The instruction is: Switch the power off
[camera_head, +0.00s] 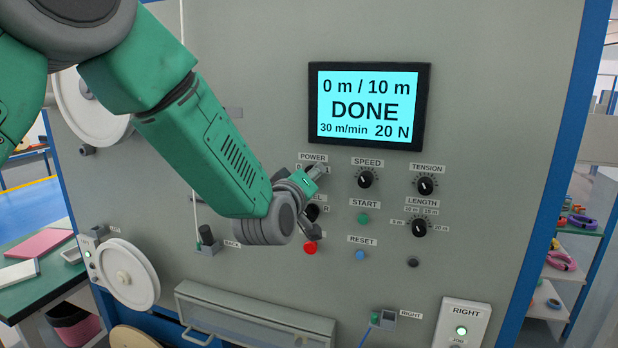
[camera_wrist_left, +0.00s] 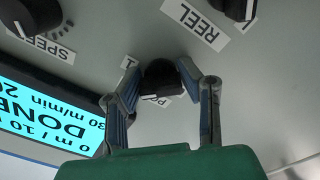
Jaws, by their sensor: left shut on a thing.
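The black power knob (camera_wrist_left: 161,79) shows in the wrist view, with its label partly covered. My right gripper is not in view.
The panel screen (camera_head: 368,105) reads DONE, 0 m / 10 m. Speed (camera_head: 367,178), tension (camera_head: 426,186) and length (camera_head: 419,228) knobs sit to the right. A green start button (camera_head: 363,219), blue reset button (camera_head: 360,255) and red button (camera_head: 310,248) lie below.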

